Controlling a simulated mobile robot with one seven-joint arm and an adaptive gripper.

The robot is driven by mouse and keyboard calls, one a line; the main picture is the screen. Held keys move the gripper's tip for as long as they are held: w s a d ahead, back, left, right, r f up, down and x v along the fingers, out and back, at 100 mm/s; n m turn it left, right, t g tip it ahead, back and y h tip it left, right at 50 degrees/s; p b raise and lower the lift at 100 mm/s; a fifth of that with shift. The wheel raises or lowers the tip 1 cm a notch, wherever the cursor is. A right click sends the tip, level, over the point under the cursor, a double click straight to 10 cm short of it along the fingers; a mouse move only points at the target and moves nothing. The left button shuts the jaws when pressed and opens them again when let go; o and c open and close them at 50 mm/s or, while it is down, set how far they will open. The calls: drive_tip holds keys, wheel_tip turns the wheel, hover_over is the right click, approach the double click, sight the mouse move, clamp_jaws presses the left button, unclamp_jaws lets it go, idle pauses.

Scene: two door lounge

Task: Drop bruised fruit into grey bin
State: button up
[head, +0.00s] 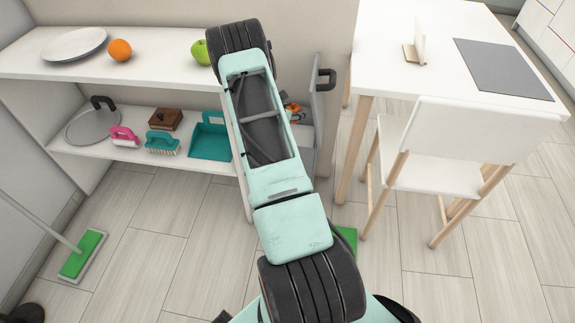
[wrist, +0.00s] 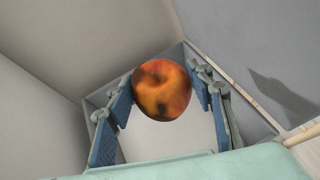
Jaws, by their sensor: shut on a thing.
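A bruised red-orange apple (wrist: 163,90) with dark patches sits between the two fingers of my gripper (wrist: 163,84) in the wrist view. The gripper is shut on it and holds it clear of the pale surface below. Grey walls meet in a corner around that surface. I cannot tell whether these walls belong to the grey bin. In the head view my arm hides the gripper and the held fruit from clear sight. No grey bin can be made out for certain there.
A plate (head: 75,44), an orange (head: 119,50) and a green apple (head: 201,52) are on the upper shelf. Brushes and a teal dustpan (head: 210,139) lie below. A grey panel with a dark handle (head: 326,78) stands right of my arm. A white table (head: 440,30) and chair (head: 470,135) stand right.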

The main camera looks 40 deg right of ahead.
drive_tip(key=o, duration=1.3)
drive_tip(key=shift+o, duration=0.2)
drive_tip(key=v, duration=1.2)
